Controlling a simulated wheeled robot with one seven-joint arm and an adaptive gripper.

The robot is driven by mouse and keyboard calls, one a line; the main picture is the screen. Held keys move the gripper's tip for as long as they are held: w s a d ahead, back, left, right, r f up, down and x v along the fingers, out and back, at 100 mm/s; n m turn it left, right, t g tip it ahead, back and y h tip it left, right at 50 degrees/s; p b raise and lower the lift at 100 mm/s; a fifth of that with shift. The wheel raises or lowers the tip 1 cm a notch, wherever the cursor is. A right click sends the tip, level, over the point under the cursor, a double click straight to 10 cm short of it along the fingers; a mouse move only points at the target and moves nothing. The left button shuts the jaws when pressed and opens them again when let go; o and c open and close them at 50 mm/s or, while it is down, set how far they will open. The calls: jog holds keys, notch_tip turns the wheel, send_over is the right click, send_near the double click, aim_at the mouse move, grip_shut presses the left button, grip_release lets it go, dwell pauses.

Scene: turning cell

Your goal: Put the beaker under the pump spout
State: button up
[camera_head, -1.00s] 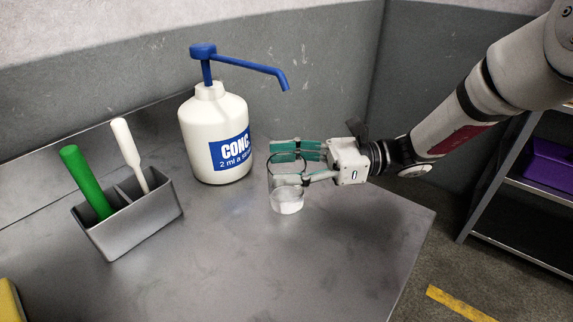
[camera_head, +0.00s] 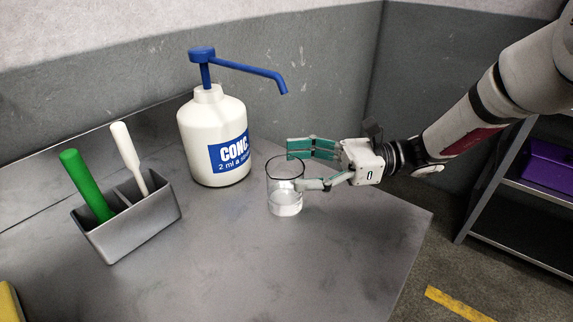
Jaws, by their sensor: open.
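The clear glass beaker (camera_head: 284,200) stands upright on the metal bench, to the right of the pump bottle. Its lower part looks pale. The white pump bottle (camera_head: 213,135) has a blue and white label and a blue pump head. Its spout (camera_head: 282,84) points right and ends with its tip above the beaker's area in the picture; the exact alignment in depth is hard to tell. My gripper (camera_head: 303,166) is open at the beaker's right side, its green-padded fingers level with the beaker's upper part. The fingertips overlap the beaker's right edge in the picture; I cannot tell whether they touch it.
A grey two-slot holder (camera_head: 140,224) with a green-handled tool (camera_head: 86,183) and a white-handled tool (camera_head: 127,146) stands at left. A yellow object (camera_head: 10,302) shows at the lower left edge. The bench front (camera_head: 270,275) is clear. A shelf with a purple bin (camera_head: 549,165) stands right.

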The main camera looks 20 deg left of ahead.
jog(key=v, duration=0.9)
jog(key=shift+p, duration=0.3)
jog(key=s+d+r+n+t+h, duration=0.1)
jog(key=s+d+r+n+h, duration=0.1)
jog(key=s+d+n+h, duration=0.45)
jog(key=s+d+r+n+t+h, duration=0.1)
jog(key=s+d+r+t+h, duration=0.15)
jog(key=s, duration=0.75)
jog(key=s+d+f+n+t+h, duration=0.2)
jog(key=s+d+n+t+h, duration=0.3)
jog(key=s+d, duration=0.7)
jog(key=shift+d+f+t+h, duration=0.15)
jog(key=shift+d+t+h, duration=0.2)
jog(key=shift+d+h, duration=0.75)
